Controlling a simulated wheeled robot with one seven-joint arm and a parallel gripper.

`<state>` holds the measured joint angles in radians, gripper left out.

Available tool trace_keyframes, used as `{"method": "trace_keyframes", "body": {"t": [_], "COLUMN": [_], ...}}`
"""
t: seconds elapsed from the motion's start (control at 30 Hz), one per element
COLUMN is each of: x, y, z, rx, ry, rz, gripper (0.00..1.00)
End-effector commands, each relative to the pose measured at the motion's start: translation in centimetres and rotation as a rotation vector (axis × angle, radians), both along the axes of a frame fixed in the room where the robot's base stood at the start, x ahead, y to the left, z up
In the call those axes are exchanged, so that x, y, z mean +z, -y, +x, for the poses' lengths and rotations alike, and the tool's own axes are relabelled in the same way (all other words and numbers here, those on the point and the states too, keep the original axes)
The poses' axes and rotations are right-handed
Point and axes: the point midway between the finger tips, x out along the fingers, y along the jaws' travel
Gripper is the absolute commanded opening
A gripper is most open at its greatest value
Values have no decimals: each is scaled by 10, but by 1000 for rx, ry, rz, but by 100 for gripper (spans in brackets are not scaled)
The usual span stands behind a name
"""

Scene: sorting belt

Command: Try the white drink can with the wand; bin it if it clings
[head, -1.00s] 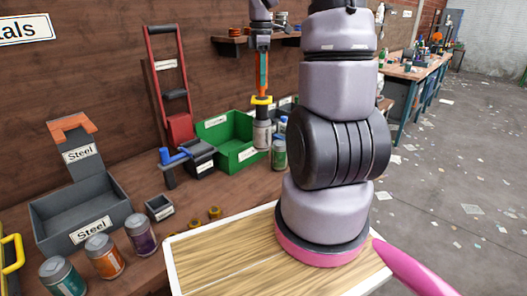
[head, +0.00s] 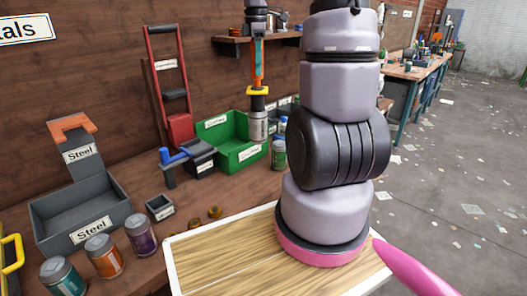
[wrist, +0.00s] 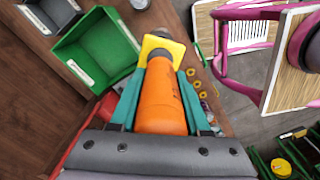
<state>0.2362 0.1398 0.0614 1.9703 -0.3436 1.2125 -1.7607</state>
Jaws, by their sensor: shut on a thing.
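My gripper (wrist: 160,95) is shut on the orange handle of the wand (wrist: 162,105), which has a yellow collar. In the head view the wand (head: 258,65) is upright, its lower end touching the top of the white drink can (head: 258,127). The can looks pale grey-white and hangs under the wand in front of the green bin. In the wrist view it is mostly hidden behind the collar. The grey steel bin (head: 60,218), labelled Steel, stands at the left of the bench.
Teal, orange and purple cans (head: 141,234) stand at the front left of the bench. A small grey box (head: 160,208) and several brass-coloured nuts (head: 214,212) lie mid-bench. A blue-handled tool (head: 175,160) and other cans (head: 279,152) stand near the green bin.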

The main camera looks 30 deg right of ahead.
Motion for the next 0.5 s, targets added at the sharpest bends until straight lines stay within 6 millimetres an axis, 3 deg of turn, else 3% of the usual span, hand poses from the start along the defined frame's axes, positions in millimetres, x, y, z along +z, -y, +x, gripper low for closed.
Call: {"method": "trace_keyframes", "body": {"t": [0.5], "x": [0], "y": [-57], "z": [-2], "rx": [1], "ry": [1], "rz": [0], "gripper": [0]}}
